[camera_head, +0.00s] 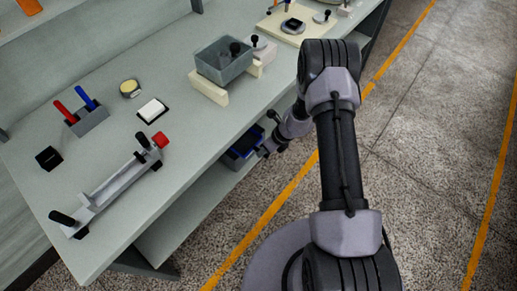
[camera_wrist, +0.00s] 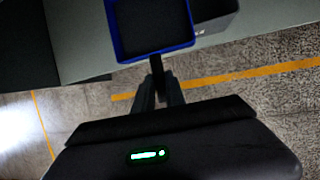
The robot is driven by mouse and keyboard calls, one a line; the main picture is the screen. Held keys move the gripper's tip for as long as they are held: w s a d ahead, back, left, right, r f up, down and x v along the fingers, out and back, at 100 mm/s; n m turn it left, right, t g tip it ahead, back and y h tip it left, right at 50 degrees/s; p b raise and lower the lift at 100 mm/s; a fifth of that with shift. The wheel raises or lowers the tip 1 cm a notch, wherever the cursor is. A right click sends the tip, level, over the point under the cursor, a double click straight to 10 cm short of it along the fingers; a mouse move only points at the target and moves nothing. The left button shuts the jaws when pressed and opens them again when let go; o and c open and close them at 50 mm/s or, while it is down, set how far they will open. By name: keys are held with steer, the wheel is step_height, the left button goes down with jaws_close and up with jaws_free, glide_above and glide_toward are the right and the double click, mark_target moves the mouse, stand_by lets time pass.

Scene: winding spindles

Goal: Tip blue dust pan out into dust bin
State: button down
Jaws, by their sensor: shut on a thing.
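The blue dust pan (camera_wrist: 155,52) fills the top middle of the wrist view, with a blue rim and a dark inside. Its contents are too dark to tell. My gripper (camera_wrist: 158,88) is shut on the pan's dark handle. A dark grey box (camera_wrist: 216,22), which looks like the dust bin, shows beside and partly behind the pan; whether they touch I cannot tell. In the head view the blue of the pan (camera_head: 243,150) shows just off the bench's front edge, with my gripper (camera_head: 268,149) to its right.
The grey bench (camera_head: 185,135) carries a spindle fixture (camera_head: 110,186), a pen holder (camera_head: 90,120), a grey open box (camera_head: 224,65) on cream blocks and a white pad (camera_head: 152,110). A lower shelf (camera_head: 185,215) lies under the bench. The floor aisle at right is clear.

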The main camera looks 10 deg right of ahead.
steer(key=shift+s+d+f, duration=0.1)
steer(key=shift+s+d, duration=0.1)
steer(key=shift+s, duration=0.1)
steer(key=s+d+b, duration=0.3)
steer(key=s+d, duration=0.8)
steer(key=s, duration=0.3)
steer(key=w+a+r+n+g+h, duration=0.1)
steer(key=w+a+r+n+g, duration=0.15)
steer(key=a+r+n, duration=0.45)
steer(key=w+a+r+n+g+h, duration=0.1)
steer(key=w+a+r+n+g, duration=0.1)
steer(key=a+r+n+g, duration=0.5)
step_height(320, 180, up, 8)
steer(key=w+d+n+t+h, duration=0.1)
steer(key=d+n+t+h, duration=0.1)
steer(key=n, duration=1.3)
steer(key=t+h, duration=0.1)
steer(key=h, duration=0.1)
steer(key=shift+w+d+h, duration=0.2)
steer(key=shift+d+h, duration=0.2)
